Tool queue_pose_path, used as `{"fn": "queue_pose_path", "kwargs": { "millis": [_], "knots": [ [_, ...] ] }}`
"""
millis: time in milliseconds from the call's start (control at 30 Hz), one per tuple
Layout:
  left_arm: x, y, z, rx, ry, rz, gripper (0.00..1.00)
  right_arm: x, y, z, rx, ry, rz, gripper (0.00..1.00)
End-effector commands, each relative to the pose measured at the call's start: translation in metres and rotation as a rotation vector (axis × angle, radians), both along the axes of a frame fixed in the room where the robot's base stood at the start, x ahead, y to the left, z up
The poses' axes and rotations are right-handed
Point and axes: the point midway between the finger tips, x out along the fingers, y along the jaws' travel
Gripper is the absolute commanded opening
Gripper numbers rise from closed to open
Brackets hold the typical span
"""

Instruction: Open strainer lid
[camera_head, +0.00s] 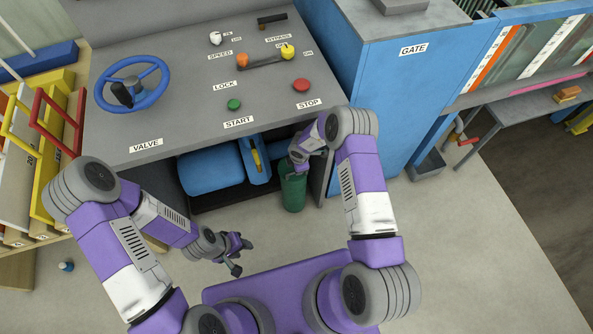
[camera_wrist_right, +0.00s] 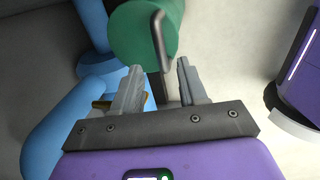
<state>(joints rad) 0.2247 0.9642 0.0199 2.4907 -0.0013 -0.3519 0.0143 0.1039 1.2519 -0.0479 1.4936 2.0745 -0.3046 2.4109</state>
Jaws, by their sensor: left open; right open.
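The green strainer (camera_head: 293,190) stands on the floor under the console, beside the blue pipework; my right gripper partly hides its top. In the right wrist view its round green end (camera_wrist_right: 135,38) fills the top, with a dark bent handle (camera_wrist_right: 157,42) across its right side. My right gripper (camera_wrist_right: 160,72) is open, its fingertips just short of the green end. The handle's lower end shows in line with the gap between them; contact cannot be told. In the head view the right gripper (camera_head: 298,160) is at the strainer's top. My left gripper (camera_head: 238,255) is open and empty above the floor.
The grey console (camera_head: 180,80) overhangs the strainer, with a blue valve wheel (camera_head: 145,90) and buttons on top. Blue pipework (camera_head: 212,170) lies left of the strainer. A blue gate cabinet (camera_head: 385,90) stands to the right. The floor in front is mostly clear.

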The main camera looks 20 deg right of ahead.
Motion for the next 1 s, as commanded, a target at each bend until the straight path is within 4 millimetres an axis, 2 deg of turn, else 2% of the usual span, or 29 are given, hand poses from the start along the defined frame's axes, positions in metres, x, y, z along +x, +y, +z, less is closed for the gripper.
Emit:
{"fn": "queue_pose_path", "kwargs": {
  "millis": [33, 100, 300, 667, 700, 767, 967, 1000],
  "knots": [
    [0.000, 0.000, -0.006, 0.000, 0.000, 0.000, 0.43, 0.001, 0.000, -0.013, 0.000, 0.002, 0.000, 0.42],
    [0.000, 0.000, -0.011, 0.000, 0.000, 0.000, 0.43, 0.003, 0.001, -0.025, 0.001, 0.002, 0.000, 0.42],
    [0.000, 0.000, -0.021, 0.000, 0.000, 0.000, 0.43, 0.009, 0.000, -0.049, 0.000, 0.001, 0.001, 0.42],
    [0.000, 0.000, -0.022, 0.000, 0.000, 0.000, 0.43, 0.010, 0.000, -0.054, -0.001, 0.000, 0.004, 0.42],
    [0.000, 0.000, -0.022, 0.000, 0.000, 0.000, 0.43, 0.010, 0.000, -0.054, -0.001, 0.000, 0.004, 0.41],
    [0.000, 0.000, -0.022, 0.000, 0.000, 0.000, 0.43, 0.010, 0.000, -0.054, -0.001, 0.000, 0.004, 0.32],
    [0.000, 0.000, -0.022, 0.000, 0.000, 0.000, 0.43, 0.010, 0.000, -0.054, -0.001, 0.000, 0.004, 0.01],
    [0.000, 0.000, -0.022, 0.000, 0.000, 0.000, 0.43, 0.010, 0.000, -0.054, -0.001, 0.000, 0.004, 0.00]
  ]
}}
